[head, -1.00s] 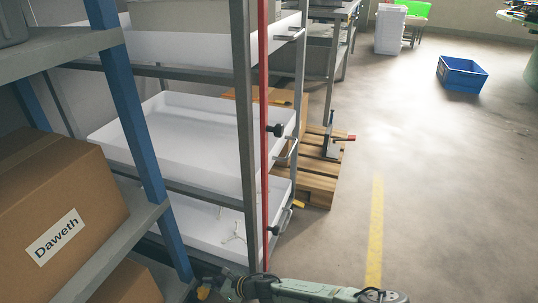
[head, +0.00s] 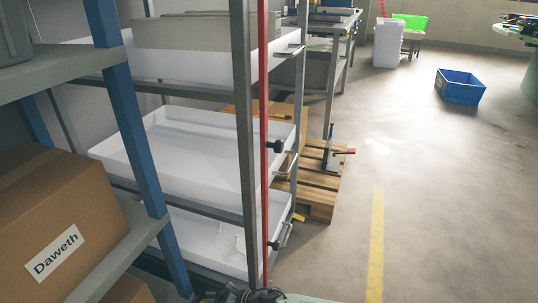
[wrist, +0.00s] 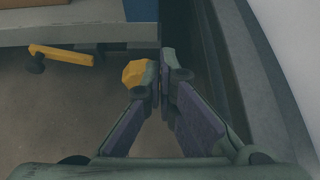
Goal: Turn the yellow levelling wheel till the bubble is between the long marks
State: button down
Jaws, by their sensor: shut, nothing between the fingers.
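In the wrist view, a yellow faceted knob (wrist: 134,73), which looks like the levelling wheel, shows just left of my gripper (wrist: 161,78). The left finger covers its right side; I cannot tell whether they touch. My gripper is shut, with its fingertips together and nothing between them. No bubble or long marks can be made out in either view. In the head view only a piece of my arm shows at the bottom edge, and my gripper is out of frame.
A yellow lever (wrist: 62,55) sticks out below a grey edge (wrist: 60,33) in the wrist view. In the head view, a rack with white trays (head: 190,150) stands beside a shelf with a cardboard box (head: 50,215).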

jog(key=d, duration=0.1)
jog(key=s+d, duration=0.1)
jog(key=d, duration=0.2)
jog(key=shift+s+d, duration=0.2)
jog(key=shift+s, duration=0.15)
